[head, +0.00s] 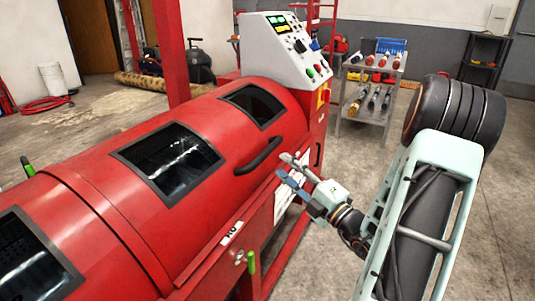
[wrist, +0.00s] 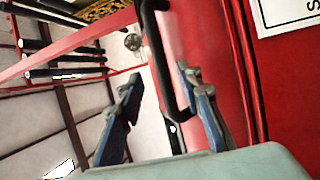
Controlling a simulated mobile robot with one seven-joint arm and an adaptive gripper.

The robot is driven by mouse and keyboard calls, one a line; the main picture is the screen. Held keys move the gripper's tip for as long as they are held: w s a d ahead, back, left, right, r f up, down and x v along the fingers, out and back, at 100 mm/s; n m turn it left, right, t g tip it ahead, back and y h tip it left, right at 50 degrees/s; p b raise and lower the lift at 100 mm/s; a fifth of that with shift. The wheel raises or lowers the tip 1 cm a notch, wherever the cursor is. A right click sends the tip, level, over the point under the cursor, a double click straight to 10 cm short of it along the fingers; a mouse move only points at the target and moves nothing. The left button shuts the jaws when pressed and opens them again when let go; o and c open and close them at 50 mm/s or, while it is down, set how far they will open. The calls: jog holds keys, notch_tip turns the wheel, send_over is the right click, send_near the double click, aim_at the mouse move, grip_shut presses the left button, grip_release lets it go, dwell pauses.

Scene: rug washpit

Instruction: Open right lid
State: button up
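The right lid (head: 214,113) is a curved red cover with two dark windows on the long red machine. It lies shut in the head view. A black bar handle (head: 258,157) sits on its front, towards the right end. My gripper (head: 284,166) is open and empty just right of the handle, its blue-grey fingers pointing towards it. In the wrist view the black handle (wrist: 162,55) shows between and beyond the fingertips of my gripper (wrist: 160,75), closer to the right finger. I cannot tell whether they touch.
A white control panel (head: 288,48) with buttons stands at the machine's right end. A green-gripped lever (head: 251,262) is at the lower front. A grey tool cart (head: 370,90) stands behind. Open concrete floor lies to the right.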

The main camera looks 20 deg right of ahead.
aim_at(267, 152)
jog(key=b+x, duration=0.1)
jog(key=x, duration=0.7)
jog(key=shift+w+a+b, duration=0.1)
jog(key=shift+w+b, duration=0.15)
jog(key=shift+b, duration=0.15)
grip_shut()
